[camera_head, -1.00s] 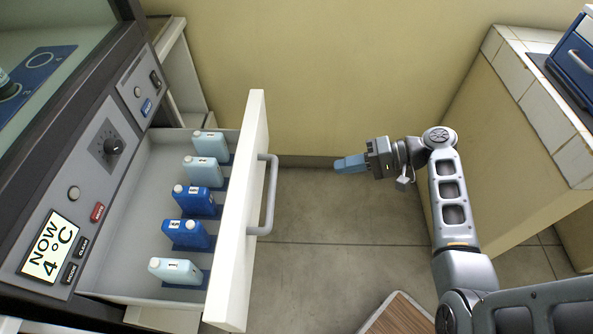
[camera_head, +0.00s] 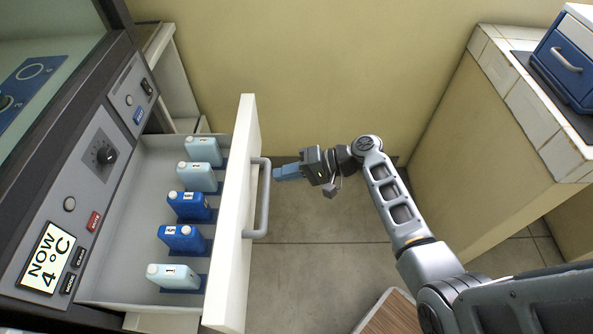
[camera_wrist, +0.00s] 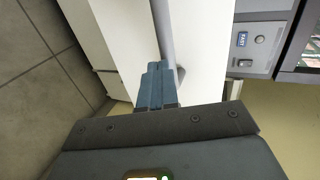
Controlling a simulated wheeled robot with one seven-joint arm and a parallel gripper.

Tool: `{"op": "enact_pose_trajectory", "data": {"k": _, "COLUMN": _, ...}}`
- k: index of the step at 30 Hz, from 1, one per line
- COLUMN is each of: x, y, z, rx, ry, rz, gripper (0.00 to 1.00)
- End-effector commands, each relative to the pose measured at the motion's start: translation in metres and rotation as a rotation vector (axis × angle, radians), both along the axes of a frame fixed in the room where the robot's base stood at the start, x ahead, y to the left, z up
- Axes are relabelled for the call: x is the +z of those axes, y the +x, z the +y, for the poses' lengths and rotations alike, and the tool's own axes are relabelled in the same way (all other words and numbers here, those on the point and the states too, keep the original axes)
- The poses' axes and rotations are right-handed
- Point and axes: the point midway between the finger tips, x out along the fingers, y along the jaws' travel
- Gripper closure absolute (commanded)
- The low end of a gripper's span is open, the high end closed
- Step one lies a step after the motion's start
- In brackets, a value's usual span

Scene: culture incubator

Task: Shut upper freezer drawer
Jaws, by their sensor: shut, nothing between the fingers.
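The upper drawer (camera_head: 237,215) is pulled out from the cabinet, with its white front standing away from the body. It holds several light blue and dark blue bottles in a row. A grey bar handle (camera_head: 264,205) is on the drawer front. My gripper (camera_head: 280,173) is shut and empty, with its blue fingertips close to the upper end of the handle. In the wrist view the shut fingers (camera_wrist: 157,85) point at the white drawer front (camera_wrist: 110,35), and the handle (camera_wrist: 163,30) lies just beyond them. I cannot tell whether they touch.
The cabinet's control panel (camera_head: 85,190) with a knob and a "NOW 4°C" display is at the left. A tiled counter (camera_head: 520,100) with a blue drawer box (camera_head: 570,60) stands at the right. The floor (camera_head: 330,260) between is clear, with a wooden-topped object (camera_head: 390,312) at the bottom.

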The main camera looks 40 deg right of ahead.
Motion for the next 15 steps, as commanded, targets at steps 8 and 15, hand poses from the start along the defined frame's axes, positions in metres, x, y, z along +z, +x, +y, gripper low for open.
{"op": "enact_pose_trajectory", "data": {"k": 8, "x": 0.0002, "y": 0.0014, "z": 0.0016, "rx": 0.000, "ry": 0.000, "rz": 0.000, "gripper": 1.00}}
{"op": "enact_pose_trajectory", "data": {"k": 15, "x": 0.0002, "y": 0.0032, "z": 0.0034, "rx": 0.001, "ry": 0.000, "rz": 0.000, "gripper": 1.00}}
